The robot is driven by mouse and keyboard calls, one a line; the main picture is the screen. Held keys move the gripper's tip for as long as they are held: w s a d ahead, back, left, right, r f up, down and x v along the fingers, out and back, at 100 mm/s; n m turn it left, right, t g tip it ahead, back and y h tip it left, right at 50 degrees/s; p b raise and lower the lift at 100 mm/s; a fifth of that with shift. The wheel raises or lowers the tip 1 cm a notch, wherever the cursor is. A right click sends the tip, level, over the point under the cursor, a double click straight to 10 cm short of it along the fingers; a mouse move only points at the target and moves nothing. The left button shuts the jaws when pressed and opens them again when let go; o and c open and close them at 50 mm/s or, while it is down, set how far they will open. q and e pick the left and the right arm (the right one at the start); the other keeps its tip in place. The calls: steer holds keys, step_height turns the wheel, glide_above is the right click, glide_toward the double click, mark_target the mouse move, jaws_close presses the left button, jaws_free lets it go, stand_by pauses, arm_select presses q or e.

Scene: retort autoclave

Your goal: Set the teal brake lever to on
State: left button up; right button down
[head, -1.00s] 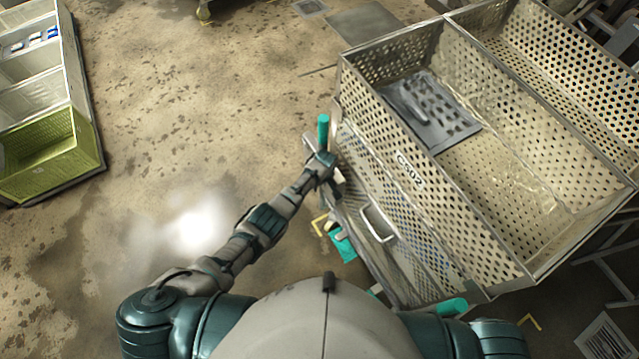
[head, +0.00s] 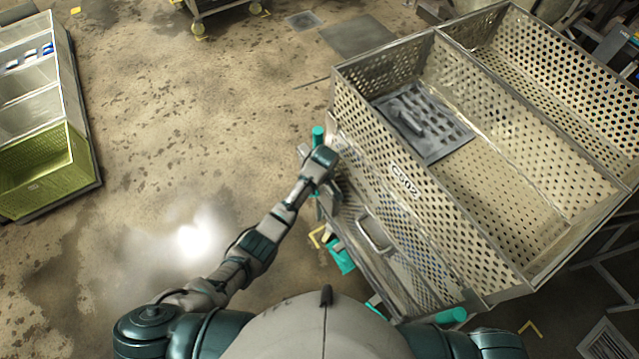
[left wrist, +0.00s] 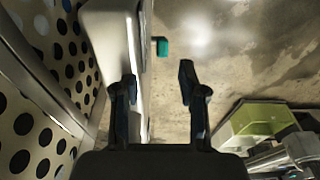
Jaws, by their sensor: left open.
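Several teal parts show on the basket cart in the head view. An upright teal cylinder (head: 318,135) is at its left corner, just beyond my left wrist. A lower teal piece (head: 341,256) sits near the floor on the near left side. I cannot tell which is the brake lever. My left gripper (left wrist: 158,88) is open and empty. In the left wrist view a small teal block (left wrist: 162,46) lies ahead between the fingertips, apart from them. In the head view my wrist mostly hides the fingers. My right gripper is not in view.
The perforated metal cart (head: 400,215) fills the right side, with a grey plate (head: 425,122) inside. A grey cart part (left wrist: 112,60) is close by the left finger in the wrist view. A green bin (head: 40,165) stands far left. The floor between is clear.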

arm_select(q)
steer(key=shift+s+d+r, duration=0.1)
steer(key=shift+d+r, duration=0.05)
steer(key=shift+r, duration=0.75)
